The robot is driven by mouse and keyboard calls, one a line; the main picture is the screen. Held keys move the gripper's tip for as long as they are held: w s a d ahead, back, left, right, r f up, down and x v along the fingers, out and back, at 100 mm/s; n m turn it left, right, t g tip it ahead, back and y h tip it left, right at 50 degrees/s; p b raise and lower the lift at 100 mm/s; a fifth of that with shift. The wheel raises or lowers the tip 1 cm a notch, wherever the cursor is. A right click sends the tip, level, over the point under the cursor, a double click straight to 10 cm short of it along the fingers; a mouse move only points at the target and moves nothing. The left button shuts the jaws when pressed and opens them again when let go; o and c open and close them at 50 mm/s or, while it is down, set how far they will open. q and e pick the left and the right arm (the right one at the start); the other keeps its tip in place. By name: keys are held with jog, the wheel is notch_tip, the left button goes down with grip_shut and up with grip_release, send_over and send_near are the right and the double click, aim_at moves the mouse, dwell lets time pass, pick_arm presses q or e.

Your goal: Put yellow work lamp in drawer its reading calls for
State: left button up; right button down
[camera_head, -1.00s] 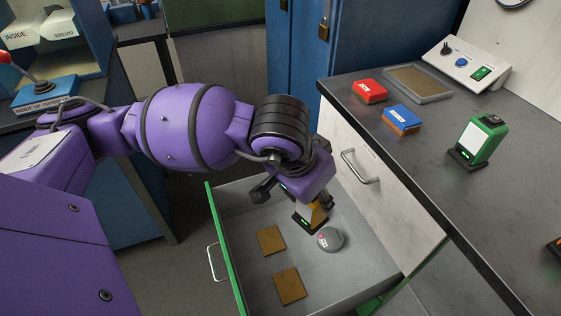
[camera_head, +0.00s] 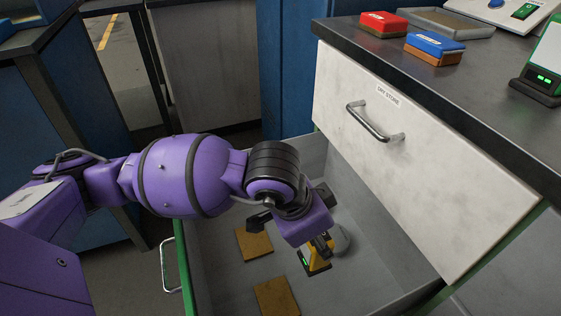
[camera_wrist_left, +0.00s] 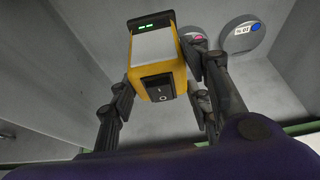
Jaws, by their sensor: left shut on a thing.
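The yellow work lamp (camera_head: 319,252) is between the fingers of my left gripper (camera_head: 322,226), low inside the open lower drawer (camera_head: 375,272). The wrist view shows the lamp (camera_wrist_left: 158,78) with a yellow body, a pale panel, a black switch and two green lights at its far end. I cannot tell whether it touches the drawer floor. A round grey gauge (camera_head: 343,238) lies beside it, partly hidden by my gripper; its small display is too small to read surely. The closed upper drawer (camera_head: 420,165) is labelled "DRY STORE". My right gripper is out of view.
Two brown pads (camera_head: 254,243) lie in the drawer left of the lamp. On the dark counter (camera_head: 480,110) are a red block (camera_head: 384,23), a blue block (camera_head: 435,47), a grey tray (camera_head: 450,22) and a green lamp (camera_head: 537,85). The upper drawer's handle (camera_head: 372,124) sticks out above the open drawer.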

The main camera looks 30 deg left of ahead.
pick_arm(q)
notch_tip(320, 180, down, 3)
jog(key=shift+w+f+b, duration=0.1)
jog(key=shift+w+b, duration=0.05)
jog(key=shift+b, duration=0.3)
notch_tip(320, 180, down, 3)
jog(key=shift+f+b, duration=0.1)
jog(key=shift+b, duration=0.5)
jog(key=shift+f, duration=0.25)
jog(key=shift+r, duration=0.1)
jog(key=shift+f, duration=0.2)
jog(key=o, duration=1.4)
jog(key=shift+o, duration=0.2)
jog(key=shift+r, duration=0.35)
jog(key=p+v, duration=0.4)
jog(key=v, duration=0.7)
jog(key=shift+s+r, duration=0.25)
jog(key=shift+s, duration=0.05)
jog(key=shift+a, duration=0.1)
